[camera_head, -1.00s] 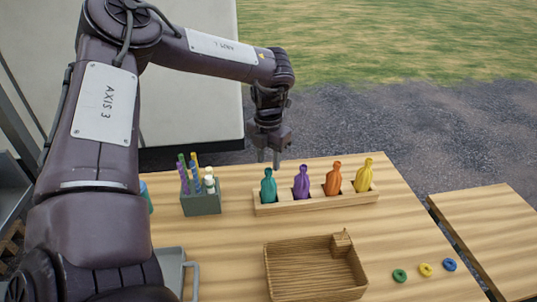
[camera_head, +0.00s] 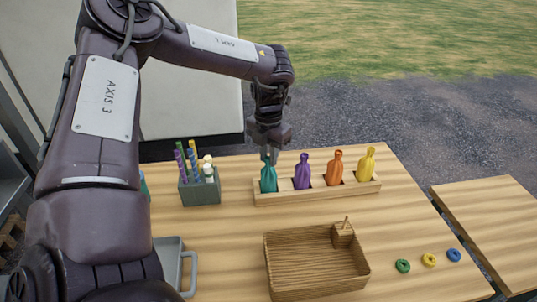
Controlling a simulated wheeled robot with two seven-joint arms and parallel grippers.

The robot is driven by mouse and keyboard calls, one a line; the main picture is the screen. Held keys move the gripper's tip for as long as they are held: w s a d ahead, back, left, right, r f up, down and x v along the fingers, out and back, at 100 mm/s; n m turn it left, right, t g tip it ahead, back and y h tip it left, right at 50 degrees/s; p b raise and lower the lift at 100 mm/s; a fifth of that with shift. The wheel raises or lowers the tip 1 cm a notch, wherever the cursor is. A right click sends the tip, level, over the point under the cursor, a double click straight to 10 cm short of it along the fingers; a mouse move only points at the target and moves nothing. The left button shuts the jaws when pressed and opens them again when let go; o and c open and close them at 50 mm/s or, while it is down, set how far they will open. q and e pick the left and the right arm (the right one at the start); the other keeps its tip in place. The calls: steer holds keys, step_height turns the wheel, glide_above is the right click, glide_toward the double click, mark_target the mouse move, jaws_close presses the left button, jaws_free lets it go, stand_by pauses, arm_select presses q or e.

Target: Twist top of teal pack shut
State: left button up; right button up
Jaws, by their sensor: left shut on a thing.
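The teal pack (camera_head: 268,180) stands upright in the leftmost slot of the wooden rack (camera_head: 320,190). My left gripper (camera_head: 269,158) points down over it and is shut on its narrow top. The fingertips partly hide that top, so I cannot tell how twisted it is. My right gripper is not in view.
Purple (camera_head: 302,172), orange (camera_head: 334,168) and yellow (camera_head: 366,165) packs stand in the same rack. A grey-green holder (camera_head: 200,190) with sticks is to the left. A wooden tray (camera_head: 318,283) and green, yellow and blue rings (camera_head: 403,266) lie in front.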

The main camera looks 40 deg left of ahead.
arm_select(q)
steer(key=m, duration=0.3)
steer(key=shift+r+m+p, duration=0.1)
steer(key=shift+m+p, duration=0.25)
steer(key=shift+m, duration=0.05)
steer(key=m, duration=0.3)
steer(key=shift+m, duration=0.4)
steer(key=m, duration=0.4)
steer(key=shift+m, duration=0.8)
steer(key=m+p, duration=0.2)
steer(key=m, duration=0.1)
steer(key=shift+m+p, duration=0.3)
steer(key=shift+m, duration=1.3)
